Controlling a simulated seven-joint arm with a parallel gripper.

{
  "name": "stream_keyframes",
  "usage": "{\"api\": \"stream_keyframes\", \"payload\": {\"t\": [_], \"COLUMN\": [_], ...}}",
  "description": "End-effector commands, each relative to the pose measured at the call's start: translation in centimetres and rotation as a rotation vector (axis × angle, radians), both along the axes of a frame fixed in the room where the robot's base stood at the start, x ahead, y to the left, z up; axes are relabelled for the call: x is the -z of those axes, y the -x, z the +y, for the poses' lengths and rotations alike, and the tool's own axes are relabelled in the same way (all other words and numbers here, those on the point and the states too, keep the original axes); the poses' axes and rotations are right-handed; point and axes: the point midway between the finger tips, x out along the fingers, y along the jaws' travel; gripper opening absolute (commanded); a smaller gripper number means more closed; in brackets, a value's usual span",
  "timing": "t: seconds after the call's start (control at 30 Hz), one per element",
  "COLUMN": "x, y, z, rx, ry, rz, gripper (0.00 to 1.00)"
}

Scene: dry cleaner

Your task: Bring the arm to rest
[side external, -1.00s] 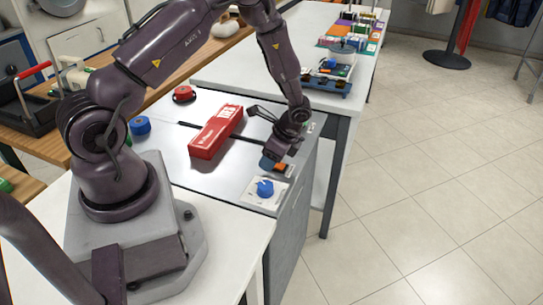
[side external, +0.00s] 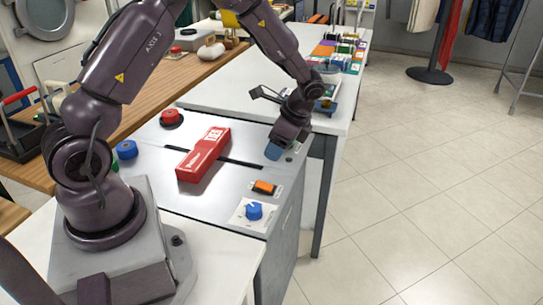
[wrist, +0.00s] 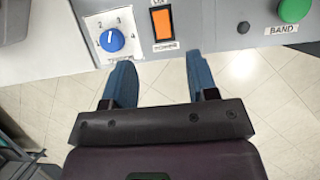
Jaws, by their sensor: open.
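My gripper (side external: 274,150) is open and empty, with its blue fingertips pointing down above the right edge of the grey control panel (side external: 225,190). In the wrist view my gripper (wrist: 160,85) shows two separated blue fingers with tiled floor between them, and the panel edge lies just beyond. The orange rocker switch (side external: 264,187) and the blue dial (side external: 254,211) sit on the panel, nearer the camera than the fingers. The wrist view also shows the orange switch (wrist: 162,25) and the blue dial (wrist: 111,40), with its white pointer near 1.
A red box (side external: 203,155) lies on the panel across a dark slot. A red button (side external: 171,118) and a blue button (side external: 127,150) are on its far side. A green button (wrist: 293,10) shows in the wrist view. A white table (side external: 240,85) with coloured items stands behind. Floor is open at right.

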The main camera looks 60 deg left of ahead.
Motion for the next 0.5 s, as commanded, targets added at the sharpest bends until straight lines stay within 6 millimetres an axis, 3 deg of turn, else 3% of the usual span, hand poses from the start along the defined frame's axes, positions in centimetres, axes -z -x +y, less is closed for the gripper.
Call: {"api": "stream_keyframes", "payload": {"t": [0.5], "x": [-0.22], "y": [0.03], "z": [-0.36], "rx": [-0.064], "ry": [-0.005], "rz": [-0.016], "gripper": [0.53]}}
